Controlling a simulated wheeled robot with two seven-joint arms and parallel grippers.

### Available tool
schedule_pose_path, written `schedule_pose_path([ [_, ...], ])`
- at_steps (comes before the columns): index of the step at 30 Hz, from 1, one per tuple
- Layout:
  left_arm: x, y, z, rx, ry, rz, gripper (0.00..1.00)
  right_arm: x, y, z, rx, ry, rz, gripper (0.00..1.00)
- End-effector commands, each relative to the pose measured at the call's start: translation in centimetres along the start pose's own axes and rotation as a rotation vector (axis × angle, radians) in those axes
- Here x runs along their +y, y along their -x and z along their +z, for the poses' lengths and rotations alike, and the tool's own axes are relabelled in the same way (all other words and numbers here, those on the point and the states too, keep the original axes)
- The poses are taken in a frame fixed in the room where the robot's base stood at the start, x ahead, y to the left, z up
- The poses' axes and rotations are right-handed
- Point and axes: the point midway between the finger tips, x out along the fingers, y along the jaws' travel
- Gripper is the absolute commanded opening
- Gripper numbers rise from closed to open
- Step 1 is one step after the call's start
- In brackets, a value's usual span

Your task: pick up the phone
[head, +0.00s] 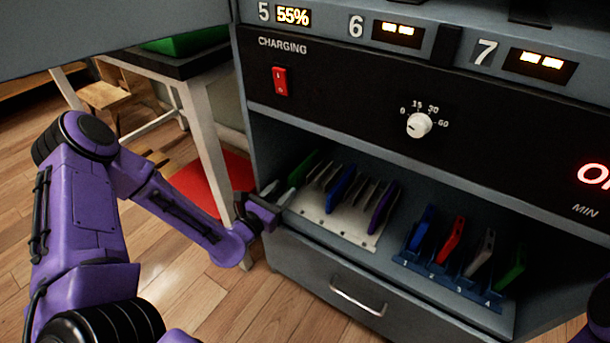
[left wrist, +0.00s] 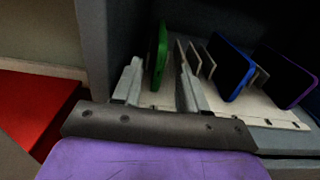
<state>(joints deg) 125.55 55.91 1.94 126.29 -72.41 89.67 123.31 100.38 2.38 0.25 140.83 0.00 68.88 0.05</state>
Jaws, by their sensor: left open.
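A white slotted rack (head: 330,222) stands on the cabinet's open shelf and holds several upright phones. A green phone (head: 303,167) is at its left end; in the left wrist view the green phone (left wrist: 158,58) stands between my open fingers, at or just beyond their tips. A blue phone (head: 341,187) and a purple phone (head: 383,205) stand farther right in the rack; the blue one (left wrist: 231,67) and purple one (left wrist: 287,76) also show in the left wrist view. My left gripper (head: 282,192) is open at the rack's left end, with nothing clearly held. My right gripper is not visible.
A blue numbered rack (head: 445,277) with blue, red, grey and green phones stands to the right on the shelf. The cabinet's side wall is close to my left gripper. A drawer handle (head: 357,298) is below, and a charging panel with a red switch (head: 281,81) is above.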

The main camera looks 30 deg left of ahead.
Motion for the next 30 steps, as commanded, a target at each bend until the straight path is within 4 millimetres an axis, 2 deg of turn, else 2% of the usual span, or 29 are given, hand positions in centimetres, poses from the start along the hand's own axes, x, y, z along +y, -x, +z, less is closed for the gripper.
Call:
schedule_pose_path([
  [3,0.0,-1.5,-0.2,0.0,-0.002,-0.002,0.43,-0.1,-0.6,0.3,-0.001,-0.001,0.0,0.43],
  [10,-0.1,-1.8,0.0,0.001,0.0,-0.001,0.43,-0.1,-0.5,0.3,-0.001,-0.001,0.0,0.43],
  [14,-0.1,-1.8,0.0,0.001,0.0,-0.001,0.0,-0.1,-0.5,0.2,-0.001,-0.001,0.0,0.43],
  [25,-0.1,-1.8,0.3,-0.001,0.0,-0.001,0.0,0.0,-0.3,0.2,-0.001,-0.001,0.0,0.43],
  [30,-0.1,-1.8,2.2,-0.003,0.001,-0.001,0.0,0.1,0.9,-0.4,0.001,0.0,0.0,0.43],
])
